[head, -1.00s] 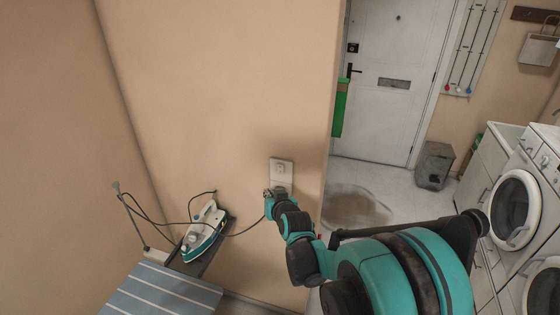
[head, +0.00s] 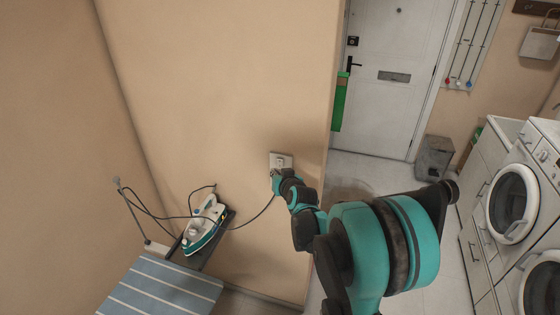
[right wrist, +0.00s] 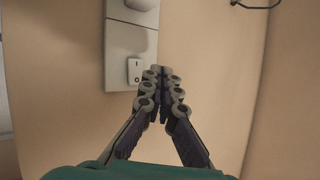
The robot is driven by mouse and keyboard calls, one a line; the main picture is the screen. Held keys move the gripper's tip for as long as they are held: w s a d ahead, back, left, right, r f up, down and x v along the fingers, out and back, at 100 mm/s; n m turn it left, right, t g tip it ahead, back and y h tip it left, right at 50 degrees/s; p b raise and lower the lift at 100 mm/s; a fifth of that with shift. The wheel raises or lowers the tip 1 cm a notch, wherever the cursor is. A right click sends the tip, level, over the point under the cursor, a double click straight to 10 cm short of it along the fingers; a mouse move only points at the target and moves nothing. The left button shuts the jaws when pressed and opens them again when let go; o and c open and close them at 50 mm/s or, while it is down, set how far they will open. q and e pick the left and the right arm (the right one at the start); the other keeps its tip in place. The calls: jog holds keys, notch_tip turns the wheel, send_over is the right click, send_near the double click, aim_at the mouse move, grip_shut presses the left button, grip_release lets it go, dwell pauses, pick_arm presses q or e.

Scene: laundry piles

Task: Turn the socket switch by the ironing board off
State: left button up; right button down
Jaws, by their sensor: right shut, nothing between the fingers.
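The socket (head: 287,157) is a pale plate on the beige wall, right of the ironing board (head: 160,289). In the right wrist view the socket plate (right wrist: 119,48) carries a small white rocker switch (right wrist: 134,71). A rounded white piece, perhaps a plug, shows at the top edge. My right gripper (right wrist: 160,72) is shut and empty, its fingertips just right of the switch in that view. I cannot tell whether they touch the plate. In the head view my right gripper (head: 275,175) is at the socket's lower edge and partly hides it. My left gripper is not in view.
A teal and white iron (head: 203,230) rests at the far end of the ironing board, with a dark cord running toward the socket. White washing machines (head: 512,205) stand at the right. A white door (head: 395,85) is behind, with clear floor before it.

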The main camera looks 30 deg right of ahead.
aim_at(277, 163)
jog(key=shift+w+d+r, duration=0.15)
jog(key=shift+w+d, duration=0.7)
jog(key=shift+d, duration=0.15)
dwell(0.8)
jog(key=shift+w+d, duration=0.3)
jog(key=shift+w+d+r, duration=0.1)
jog(key=shift+w+d, duration=0.05)
jog(key=shift+d, duration=0.1)
dwell(0.7)
jog(key=shift+a, duration=0.1)
jog(key=shift+s+a+b, duration=0.35)
jog(key=shift+s+a, duration=0.15)
jog(key=shift+s+a+f, duration=0.2)
jog(key=shift+s+a, duration=0.6)
jog(key=shift+a, duration=0.15)
jog(key=shift+s+a+f, duration=0.15)
jog(key=shift+s+a, duration=0.65)
jog(key=shift+a, duration=0.15)
